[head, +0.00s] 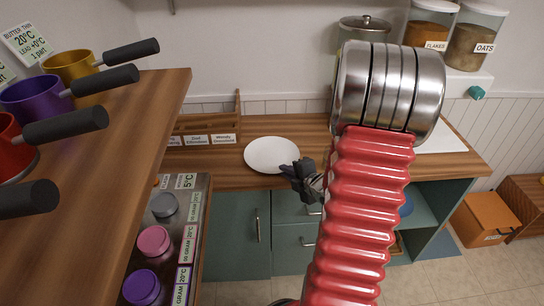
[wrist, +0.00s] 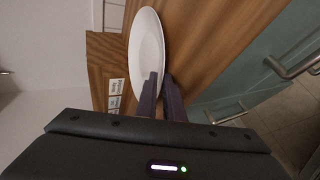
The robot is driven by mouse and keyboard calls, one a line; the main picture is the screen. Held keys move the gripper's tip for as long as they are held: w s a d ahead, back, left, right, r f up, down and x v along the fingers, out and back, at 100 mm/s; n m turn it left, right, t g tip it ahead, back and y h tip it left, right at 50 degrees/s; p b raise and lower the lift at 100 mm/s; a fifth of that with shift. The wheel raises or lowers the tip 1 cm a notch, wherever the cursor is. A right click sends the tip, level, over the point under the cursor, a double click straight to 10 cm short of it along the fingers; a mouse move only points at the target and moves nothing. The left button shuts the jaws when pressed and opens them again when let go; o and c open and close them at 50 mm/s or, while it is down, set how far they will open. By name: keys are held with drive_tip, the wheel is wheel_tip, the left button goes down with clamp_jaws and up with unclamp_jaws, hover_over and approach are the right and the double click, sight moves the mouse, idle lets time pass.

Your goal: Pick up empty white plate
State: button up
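The empty white plate (head: 271,154) lies on the wooden counter in the head view, near the counter's middle. It shows in the wrist view (wrist: 146,48) as a tall narrow oval. My gripper (head: 296,170) is at the plate's right, near edge. In the wrist view my gripper's two dark fingers (wrist: 161,76) are apart with a narrow gap. The left finger overlaps the plate's rim in the picture, and the right finger is just outside it. I cannot tell whether either finger touches the plate. My red arm hides part of the counter to the right.
A wooden shelf (head: 130,160) with coloured measuring cups rises at the left. A rack with labels (head: 195,140) stands behind the plate's left. A metal pot (head: 363,28) and jars (head: 476,35) are at the back. Cabinet handles (head: 258,226) stick out below the counter.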

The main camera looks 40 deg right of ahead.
clamp_jaws()
idle(0.6)
wheel_tip(320, 180, up, 18)
idle(0.7)
